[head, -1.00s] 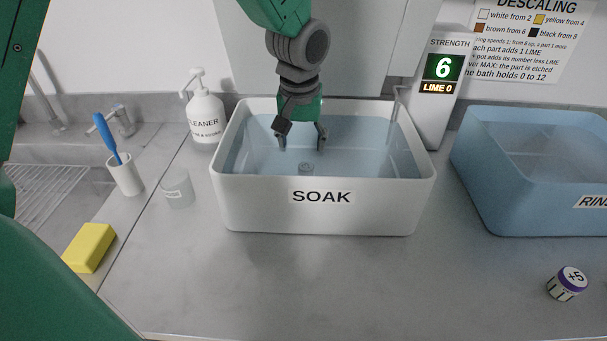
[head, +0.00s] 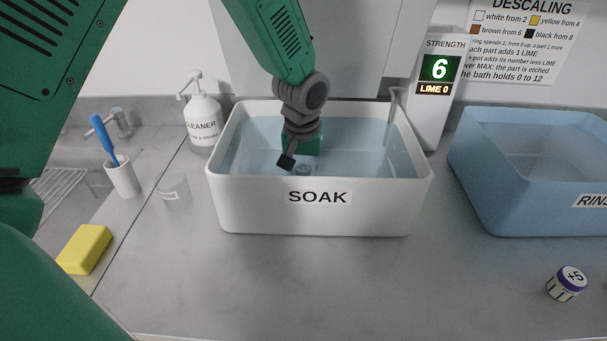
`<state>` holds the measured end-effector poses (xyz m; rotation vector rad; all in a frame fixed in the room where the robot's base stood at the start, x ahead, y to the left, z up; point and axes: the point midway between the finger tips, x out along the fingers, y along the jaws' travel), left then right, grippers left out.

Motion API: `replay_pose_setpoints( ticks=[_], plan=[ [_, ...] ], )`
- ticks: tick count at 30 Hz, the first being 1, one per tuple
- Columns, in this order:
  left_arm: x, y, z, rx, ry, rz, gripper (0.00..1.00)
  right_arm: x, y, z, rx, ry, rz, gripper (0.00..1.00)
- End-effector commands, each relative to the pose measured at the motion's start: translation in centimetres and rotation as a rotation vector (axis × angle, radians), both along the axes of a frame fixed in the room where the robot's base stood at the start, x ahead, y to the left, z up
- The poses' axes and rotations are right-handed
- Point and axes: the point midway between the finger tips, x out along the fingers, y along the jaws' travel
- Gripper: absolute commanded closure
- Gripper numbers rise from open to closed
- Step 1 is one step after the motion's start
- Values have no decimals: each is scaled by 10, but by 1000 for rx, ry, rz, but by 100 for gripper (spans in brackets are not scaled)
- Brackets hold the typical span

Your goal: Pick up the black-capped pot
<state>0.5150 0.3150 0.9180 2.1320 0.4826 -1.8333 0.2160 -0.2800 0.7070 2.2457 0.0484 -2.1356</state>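No black-capped pot shows in the head view. The one pot in view (head: 567,283) has a purple rim and a lid marked "+5"; it stands on the counter at the lower right. My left gripper (head: 302,160) is down inside the white SOAK bath (head: 320,215), pointing down. A small round grey part (head: 304,168) shows in the bath right by its tip. The fingers are too hidden to tell whether they are open or hold the part. My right gripper is not in view.
The blue RINSE tub (head: 510,200) stands at right. The strength display (head: 438,70) reads 6, LIME 0. At left are a cleaner bottle (head: 204,122), a clear beaker (head: 174,192), a brush in a white cup (head: 123,178) and a yellow sponge (head: 85,249).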

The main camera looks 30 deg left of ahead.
Motion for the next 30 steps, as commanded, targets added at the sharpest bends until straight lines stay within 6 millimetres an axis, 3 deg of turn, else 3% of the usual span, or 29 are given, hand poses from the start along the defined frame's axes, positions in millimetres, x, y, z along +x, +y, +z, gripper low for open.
replay_pose_setpoints(
  ticks=[1, 2, 3, 14, 24, 30],
  plan=[
    [0, 0, 0, 0, 0, 0, 85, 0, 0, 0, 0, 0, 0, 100],
    [0, 0, 0, -1, 0, 0, 96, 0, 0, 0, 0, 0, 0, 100],
    [0, 1, -1, -1, 0, 0, 100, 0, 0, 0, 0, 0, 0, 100],
    [1, 2, 6, -3, -1, 1, 100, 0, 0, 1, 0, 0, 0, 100],
    [1, 1, 72, -1, -5, 1, 100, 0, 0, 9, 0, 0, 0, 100],
    [2, 2, 100, -2, -2, 0, 100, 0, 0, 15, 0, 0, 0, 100]
  ],
)
